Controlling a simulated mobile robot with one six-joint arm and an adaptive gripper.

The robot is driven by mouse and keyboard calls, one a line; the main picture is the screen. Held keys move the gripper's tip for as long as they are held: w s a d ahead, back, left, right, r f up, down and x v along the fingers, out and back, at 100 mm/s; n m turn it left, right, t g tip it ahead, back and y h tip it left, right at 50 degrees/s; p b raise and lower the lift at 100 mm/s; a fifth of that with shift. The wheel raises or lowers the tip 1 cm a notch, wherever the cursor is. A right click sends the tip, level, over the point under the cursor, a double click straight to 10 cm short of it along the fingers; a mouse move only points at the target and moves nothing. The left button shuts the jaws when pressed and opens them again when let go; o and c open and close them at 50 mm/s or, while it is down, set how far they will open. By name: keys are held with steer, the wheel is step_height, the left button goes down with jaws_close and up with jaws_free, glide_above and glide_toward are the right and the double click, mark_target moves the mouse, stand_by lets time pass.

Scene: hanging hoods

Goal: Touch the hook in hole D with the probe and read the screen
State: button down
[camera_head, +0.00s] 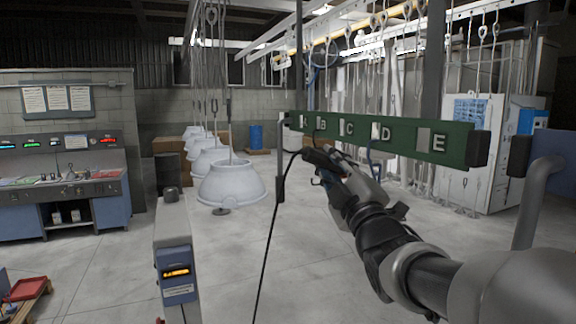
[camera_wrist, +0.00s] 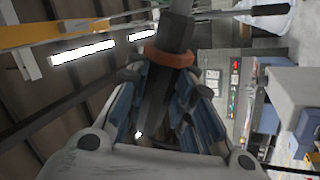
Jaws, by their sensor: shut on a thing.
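My gripper (camera_head: 328,172) is shut on the dark probe (camera_head: 318,156), just below the green bar (camera_head: 408,137) in the head view. A black cable hangs down from the probe. In the wrist view the probe (camera_wrist: 158,95), with an orange collar, sits between my gripper's blue-lined fingers (camera_wrist: 168,85). The bar carries letters and holes; hole D (camera_head: 375,131) is right of the probe.
The post (camera_head: 173,225) stands front left. White hoods (camera_head: 232,183) hang behind on the left. A control desk (camera_head: 65,185) stands at the far left. A white cabinet (camera_head: 492,150) is behind the bar's right end. The floor between the post and bar is open apart from the cable.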

steer(key=shift+w+d+f+b, duration=0.2)
steer(key=shift+d+f+b, duration=0.05)
steer(key=shift+d+b, duration=0.25)
stand_by(0.3)
stand_by(0.4)
steer(key=s+a+r+b, duration=0.2)
steer(key=a+r+b, duration=0.1)
steer(key=a, duration=0.5)
steer(key=shift+s+r, duration=0.2)
steer(key=shift+r, duration=0.1)
stand_by(0.6)
steer(key=shift+d, duration=0.1)
steer(key=w+d+f+b, duration=0.1)
steer(key=w+f+b, duration=0.2)
steer(key=f, duration=0.7)
steer(key=w+f+b, duration=0.3)
steer(key=f, duration=0.6)
steer(key=s+d+f+h+b, duration=0.1)
steer(key=d+f+b, duration=0.1)
steer(key=f, duration=1.1)
steer(key=s+d+f+m+h+b, duration=0.1)
steer(key=f+b, duration=0.3)
steer(key=f, duration=0.9)
steer(key=s+d+f+h+b, duration=0.1)
steer(key=s+d+f+b, duration=0.1)
steer(key=f, duration=1.2)
steer(key=shift+s+d+m+b, duration=0.35)
steer(key=shift+s+b, duration=0.35)
steer(key=shift+b, duration=0.35)
